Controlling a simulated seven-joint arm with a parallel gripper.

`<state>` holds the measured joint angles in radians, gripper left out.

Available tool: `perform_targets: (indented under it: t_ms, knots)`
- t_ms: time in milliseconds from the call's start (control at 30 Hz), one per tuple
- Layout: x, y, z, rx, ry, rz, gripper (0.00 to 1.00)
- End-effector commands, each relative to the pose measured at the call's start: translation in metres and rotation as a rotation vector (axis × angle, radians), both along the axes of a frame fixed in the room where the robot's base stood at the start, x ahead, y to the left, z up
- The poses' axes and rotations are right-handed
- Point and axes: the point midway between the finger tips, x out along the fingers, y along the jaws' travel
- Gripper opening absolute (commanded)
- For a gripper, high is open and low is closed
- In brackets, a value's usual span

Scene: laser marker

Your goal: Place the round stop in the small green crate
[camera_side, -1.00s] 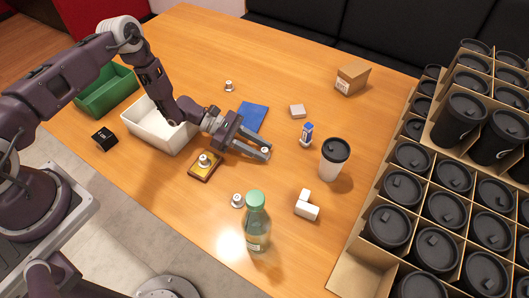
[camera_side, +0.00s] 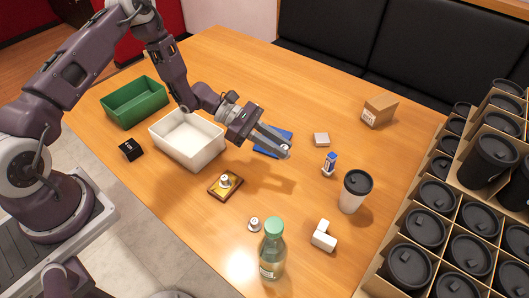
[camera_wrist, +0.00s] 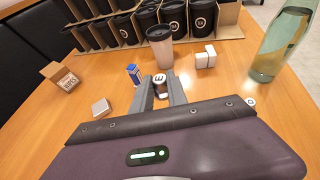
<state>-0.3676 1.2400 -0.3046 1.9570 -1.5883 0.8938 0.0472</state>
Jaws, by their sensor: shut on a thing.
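My gripper (camera_side: 286,150) is shut on a small round stop, held in the air above the table, right of the blue pad. In the wrist view the round stop (camera_wrist: 160,78) sits between the two fingers, with a pale round top marked with a letter like E. Its lower part is partly hidden by the fingers. The small green crate (camera_side: 146,112) stands at the far left of the table, well left of my gripper. It looks empty from the side. It is not in the wrist view.
An empty white crate (camera_side: 205,160) stands between my gripper and the green crate. Similar round pieces stand on a wooden base (camera_side: 226,190) and near the bottle (camera_side: 272,250). A cup (camera_side: 355,192), a blue-white eraser-like item (camera_side: 330,163), and white blocks (camera_side: 323,238) stand to the right.

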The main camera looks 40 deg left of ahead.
Motion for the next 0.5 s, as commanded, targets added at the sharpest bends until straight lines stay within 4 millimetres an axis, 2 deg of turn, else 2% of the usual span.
perform_targets:
  t_ms: [167,300,400,500]
  knots:
    - [-0.007,0.062,0.053,-0.005,-0.005,0.139,0.00]
    - [-0.029,0.114,0.097,-0.003,-0.005,0.281,0.00]
    - [-0.047,0.139,0.120,0.000,-0.004,0.363,0.00]
    - [-0.057,0.151,0.130,0.003,-0.001,0.409,0.00]
